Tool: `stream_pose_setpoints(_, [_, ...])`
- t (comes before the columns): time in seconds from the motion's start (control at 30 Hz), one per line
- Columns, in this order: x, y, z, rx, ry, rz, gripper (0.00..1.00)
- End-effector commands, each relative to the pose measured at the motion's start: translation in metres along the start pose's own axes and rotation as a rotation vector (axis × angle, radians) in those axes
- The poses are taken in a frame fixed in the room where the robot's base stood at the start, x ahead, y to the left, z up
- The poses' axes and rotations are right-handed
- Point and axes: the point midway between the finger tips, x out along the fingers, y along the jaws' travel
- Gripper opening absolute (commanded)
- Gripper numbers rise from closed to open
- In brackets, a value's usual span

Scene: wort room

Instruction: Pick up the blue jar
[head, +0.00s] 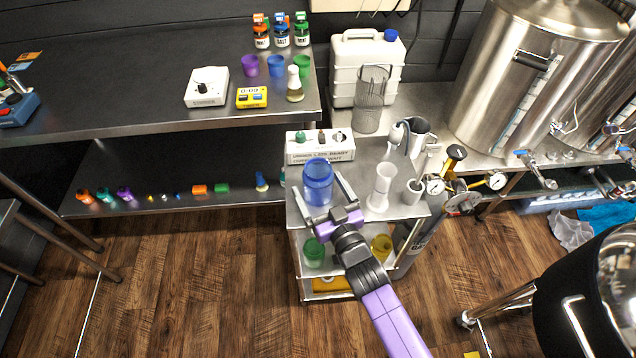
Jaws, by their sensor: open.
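The blue jar (318,182) stands upright on the top shelf of a small metal cart (361,160), near its left front corner. My gripper (322,194) is open, with one finger to the left of the jar and the other to its right. The gripper body is just in front of the jar, on the near side. I cannot tell whether either finger touches the jar.
A white rack box (320,148) stands close behind the jar. A green jar (314,252) and a yellow jar (381,248) are on the cart's lower shelf. Steel shelving (150,125) lies left.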

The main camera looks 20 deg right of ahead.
Motion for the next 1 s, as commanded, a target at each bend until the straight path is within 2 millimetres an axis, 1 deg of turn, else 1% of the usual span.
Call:
stream_pose_setpoints(0.23, [0.033, 0.007, -0.014, -0.001, 0.003, 0.001, 0.93])
stream_pose_setpoints(0.27, [0.036, 0.006, -0.007, 0.001, 0.002, 0.002, 0.93])
stream_pose_setpoints(0.4, [0.047, 0.005, -0.008, 0.001, 0.002, 0.002, 0.93])
stream_pose_setpoints(0.53, [0.051, 0.005, -0.01, 0.001, 0.001, 0.001, 0.93])
stream_pose_setpoints(0.73, [0.051, 0.004, -0.011, 0.001, 0.0, 0.0, 0.93])
stream_pose_setpoints(0.77, [0.051, 0.004, -0.011, 0.001, 0.0, 0.001, 0.89])
stream_pose_setpoints(0.8, [0.051, 0.004, -0.011, 0.001, 0.0, 0.001, 0.81])
stream_pose_setpoints(0.87, [0.051, 0.004, -0.011, 0.001, 0.0, 0.0, 0.69])
stream_pose_setpoints(1.0, [0.051, 0.004, -0.011, 0.001, 0.0, 0.001, 0.42])
